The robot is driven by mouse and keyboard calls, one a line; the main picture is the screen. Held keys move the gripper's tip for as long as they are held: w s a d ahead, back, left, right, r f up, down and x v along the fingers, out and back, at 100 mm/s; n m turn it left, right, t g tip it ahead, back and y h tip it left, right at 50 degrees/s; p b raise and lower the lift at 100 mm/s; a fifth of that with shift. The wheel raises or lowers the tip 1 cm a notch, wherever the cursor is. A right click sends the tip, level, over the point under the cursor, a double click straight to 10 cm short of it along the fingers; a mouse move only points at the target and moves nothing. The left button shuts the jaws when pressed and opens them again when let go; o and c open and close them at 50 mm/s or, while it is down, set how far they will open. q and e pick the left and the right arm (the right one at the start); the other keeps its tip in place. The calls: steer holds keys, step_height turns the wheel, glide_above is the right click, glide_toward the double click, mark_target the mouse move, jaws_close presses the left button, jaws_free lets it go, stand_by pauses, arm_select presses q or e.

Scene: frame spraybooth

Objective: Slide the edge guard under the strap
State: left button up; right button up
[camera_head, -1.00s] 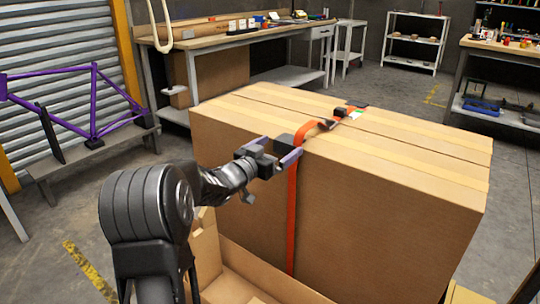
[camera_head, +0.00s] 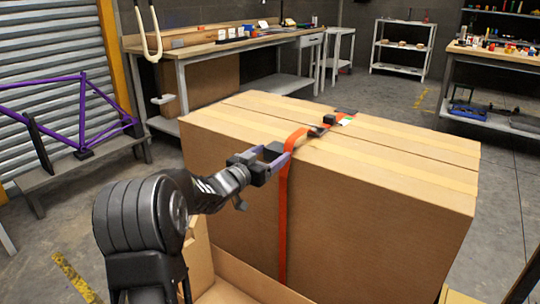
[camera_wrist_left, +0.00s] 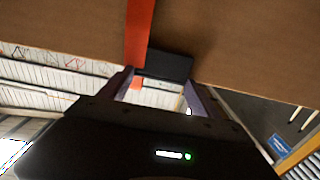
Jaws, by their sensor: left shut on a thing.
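A large cardboard box (camera_head: 370,215) has an orange strap (camera_head: 283,215) over its top and down its near side. The strap bows up off the top near the front edge. My left gripper (camera_head: 276,154) is at that edge, just left of the strap, shut on a small dark block that looks like the edge guard (camera_head: 272,150). In the left wrist view the dark edge guard (camera_wrist_left: 168,65) sits by the fingertips, beside the orange strap (camera_wrist_left: 138,35) and against the cardboard. Whether any of it lies under the strap I cannot tell. My right gripper is out of view.
A black buckle (camera_head: 329,119) and a green-white label (camera_head: 346,121) lie along the strap on the box top. An open carton (camera_head: 235,288) stands before the box. A workbench (camera_head: 205,48) is behind, a purple frame (camera_head: 65,112) at left. The rest of the box top is clear.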

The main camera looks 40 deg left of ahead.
arm_select(q)
steer(key=c, duration=0.3)
steer(key=o, duration=0.7)
steer(key=c, duration=0.4)
steer(key=shift+d, duration=0.1)
steer(key=shift+d+b, duration=0.65)
steer(key=shift+d, duration=1.3)
